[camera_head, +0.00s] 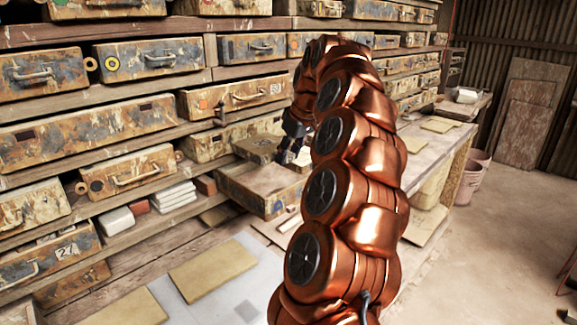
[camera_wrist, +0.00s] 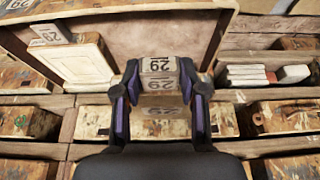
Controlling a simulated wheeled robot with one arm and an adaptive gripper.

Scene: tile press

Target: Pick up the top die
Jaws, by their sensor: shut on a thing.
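My gripper (camera_wrist: 160,92) has its two dark, purple-lined fingers closed on either side of a worn, pale block marked 29, which I take to be the top die (camera_wrist: 158,66). Part of the block is hidden by the fingers and my wrist. In the head view my gripper (camera_head: 290,152) is mostly hidden behind my copper arm, at an open, worn box (camera_head: 262,203), and the die cannot be made out there. In the wrist view a wide tray-like surface (camera_wrist: 165,30) with a pale rim lies just beyond the block.
Another piece marked 29 (camera_wrist: 50,36) lies at the tray's left, beside a pale panel (camera_wrist: 80,62). Shelves of worn drawers (camera_head: 85,128) fill the left. White slabs (camera_head: 173,196) sit on a low shelf. A pink bucket (camera_head: 471,182) stands by open floor at right.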

